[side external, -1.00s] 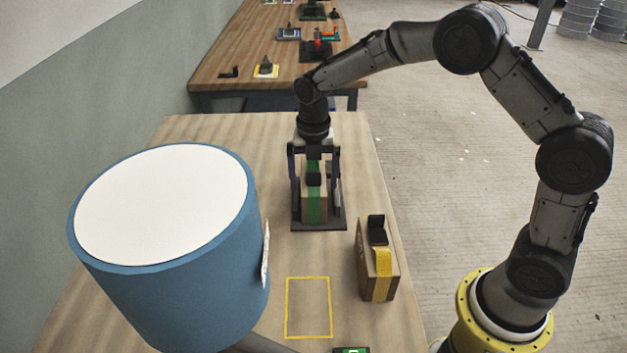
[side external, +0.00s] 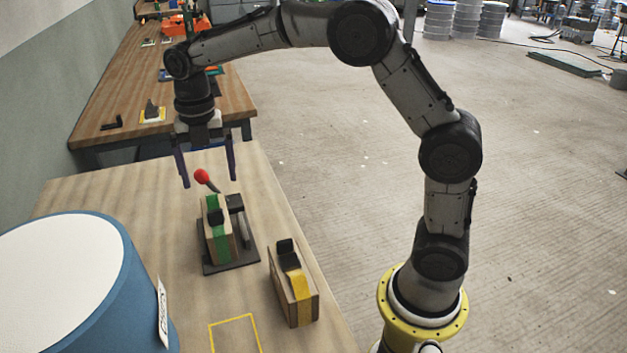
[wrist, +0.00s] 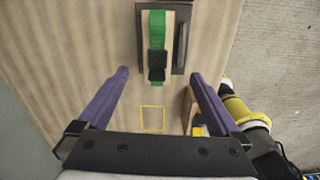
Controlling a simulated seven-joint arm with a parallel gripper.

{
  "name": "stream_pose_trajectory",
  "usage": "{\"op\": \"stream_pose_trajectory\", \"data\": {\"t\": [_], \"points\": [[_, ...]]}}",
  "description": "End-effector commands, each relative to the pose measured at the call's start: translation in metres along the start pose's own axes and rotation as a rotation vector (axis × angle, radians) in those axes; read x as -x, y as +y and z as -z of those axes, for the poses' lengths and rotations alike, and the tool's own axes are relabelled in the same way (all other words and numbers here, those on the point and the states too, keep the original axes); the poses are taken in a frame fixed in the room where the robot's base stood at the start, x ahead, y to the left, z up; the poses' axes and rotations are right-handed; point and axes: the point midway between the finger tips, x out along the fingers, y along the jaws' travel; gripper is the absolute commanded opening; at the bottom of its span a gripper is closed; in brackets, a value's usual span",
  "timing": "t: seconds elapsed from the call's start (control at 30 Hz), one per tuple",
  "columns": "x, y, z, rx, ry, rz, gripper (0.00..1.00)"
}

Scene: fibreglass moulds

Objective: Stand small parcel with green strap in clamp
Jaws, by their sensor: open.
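The small parcel with the green strap (side external: 219,232) stands upright on the dark base plate of the clamp (side external: 250,255). The clamp has a lever with a red knob (side external: 201,176) behind the parcel. In the wrist view the green-strapped parcel (wrist: 157,55) is at the top centre on the clamp plate (wrist: 182,62). My gripper (side external: 209,182) is open and empty, above and behind the parcel and apart from it. Its purple fingers (wrist: 160,75) spread wide in the wrist view. Whether the clamp grips the parcel I cannot tell.
A parcel with a yellow strap (side external: 294,285) stands to the right of the clamp. A yellow outlined rectangle (side external: 236,335) on the table is empty. A large blue drum (side external: 95,290) fills the lower left. Another bench (side external: 150,100) stands behind.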

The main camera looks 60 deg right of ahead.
Motion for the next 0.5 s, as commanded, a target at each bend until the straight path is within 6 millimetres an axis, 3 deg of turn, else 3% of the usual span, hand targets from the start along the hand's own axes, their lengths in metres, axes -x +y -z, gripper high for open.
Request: {"op": "stream_pose_trajectory", "data": {"t": [0.17, 0.3, 0.5], "points": [[0.036, -0.034, 0.021, -0.329, -0.038, -0.068, 1.00], [0.061, -0.071, 0.047, -0.690, -0.052, -0.150, 1.00], [0.077, -0.127, 0.086, -1.204, -0.025, -0.283, 1.00]]}}
